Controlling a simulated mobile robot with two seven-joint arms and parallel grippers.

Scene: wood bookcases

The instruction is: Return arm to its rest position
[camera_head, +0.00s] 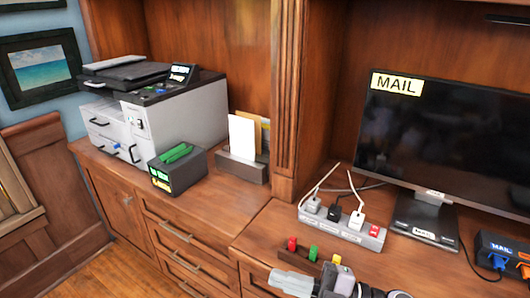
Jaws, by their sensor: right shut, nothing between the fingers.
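My right gripper (285,281) reaches in from the bottom edge of the head view, its pale fingers pointing left. It is shut and holds nothing. It is just in front of a dark wooden block (312,259) with red, green and yellow pieces, low over the front part of the wooden counter (262,246). The rest of my right arm is mostly cut off by the bottom edge. My left gripper does not show.
A power strip (343,229) with plugs and a monitor (440,135) stand behind the gripper. A blue-labelled box (500,250) with cables is at right. A printer (160,110), a dark box with green items (177,170) and an envelope holder (242,167) stand at left.

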